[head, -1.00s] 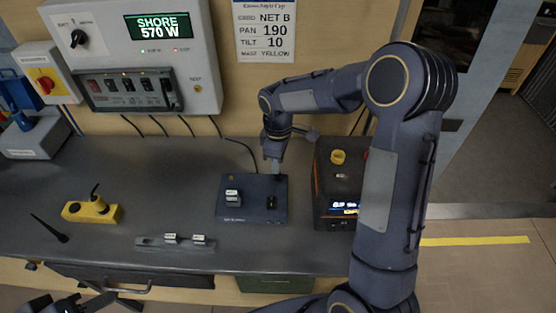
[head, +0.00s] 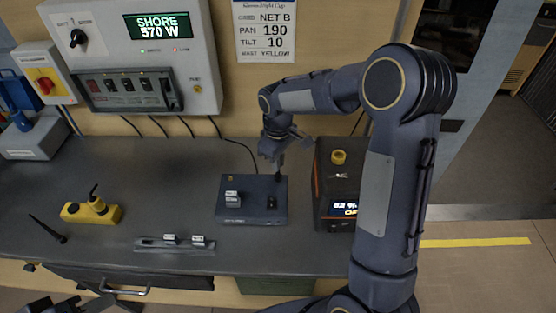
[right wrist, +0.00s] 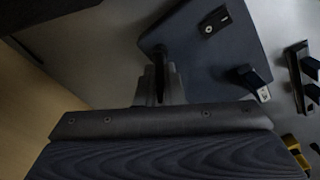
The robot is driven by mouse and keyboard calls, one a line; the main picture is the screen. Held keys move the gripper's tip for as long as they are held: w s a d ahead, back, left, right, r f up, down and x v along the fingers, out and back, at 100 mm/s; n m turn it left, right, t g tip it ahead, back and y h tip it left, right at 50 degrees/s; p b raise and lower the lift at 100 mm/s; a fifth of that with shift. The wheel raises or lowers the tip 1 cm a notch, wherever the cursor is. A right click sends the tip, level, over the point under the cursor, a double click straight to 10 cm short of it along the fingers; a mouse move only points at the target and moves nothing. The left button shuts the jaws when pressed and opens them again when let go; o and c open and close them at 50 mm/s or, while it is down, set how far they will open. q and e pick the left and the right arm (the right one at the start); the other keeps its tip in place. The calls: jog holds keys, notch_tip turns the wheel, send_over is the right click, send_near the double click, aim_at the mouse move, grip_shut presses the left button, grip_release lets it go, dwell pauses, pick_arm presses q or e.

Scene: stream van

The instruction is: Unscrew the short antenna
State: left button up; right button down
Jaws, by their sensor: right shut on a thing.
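The dark blue box (head: 252,212) sits on the bench below my right gripper (head: 274,154). My right gripper is shut on the short antenna (head: 279,171), a thin dark upright stub at the box's back right corner. In the right wrist view the two fingers (right wrist: 160,88) close around the dark antenna (right wrist: 160,58), with the box (right wrist: 185,45) just beyond. Whether the thread is still engaged cannot be seen. A long black antenna (head: 48,229) lies at the bench's left. My left gripper (head: 52,305) shows only partly at the bottom left edge.
A black and orange unit (head: 335,185) with a lit display stands close to the right of the box. A yellow device (head: 92,211) and a grey strip (head: 175,245) lie on the bench. A power panel (head: 130,60) hangs behind. The bench between has free room.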

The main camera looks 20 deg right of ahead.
jog(key=shift+n+p, duration=0.3)
jog(key=shift+n, duration=1.8)
jog(key=shift+n+p, duration=0.5)
jog(key=shift+n, duration=1.5)
